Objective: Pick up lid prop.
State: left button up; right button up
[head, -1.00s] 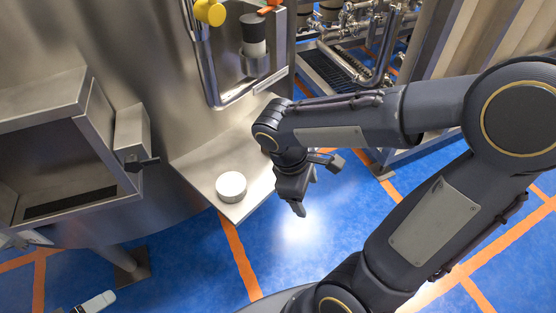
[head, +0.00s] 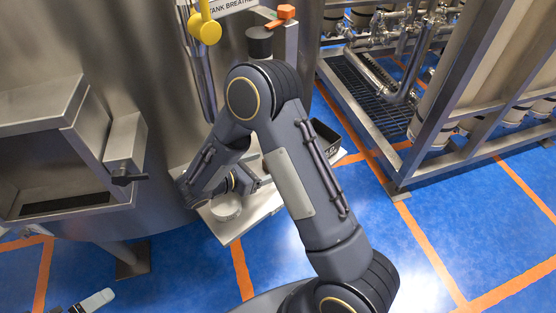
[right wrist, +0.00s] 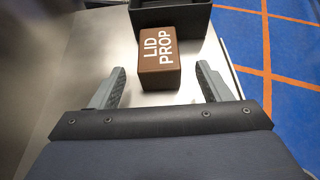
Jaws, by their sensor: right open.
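The lid prop (right wrist: 160,70) is a brown block with white "LID PROP" lettering. In the right wrist view it sits on a metal shelf (right wrist: 90,60), in front of a black bin. My right gripper (right wrist: 160,90) is open, its two fingers on either side of the block's near end, with gaps between. I cannot tell whether the fingers are at its height. In the head view my right arm reaches over the shelf (head: 228,232) and hides the block and the fingertips. My left gripper (head: 92,302) shows only partly at the bottom left edge, too small to judge.
The black bin (right wrist: 170,15) stands just beyond the block; it also shows in the head view (head: 325,145). A round white-topped object (head: 226,208) sits on the shelf beside my right wrist. A yellow knob (head: 207,31) hangs above. The tank wall bounds the left.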

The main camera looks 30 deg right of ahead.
jog(key=x, duration=0.4)
jog(key=shift+p, duration=0.3)
jog(key=c, duration=1.1)
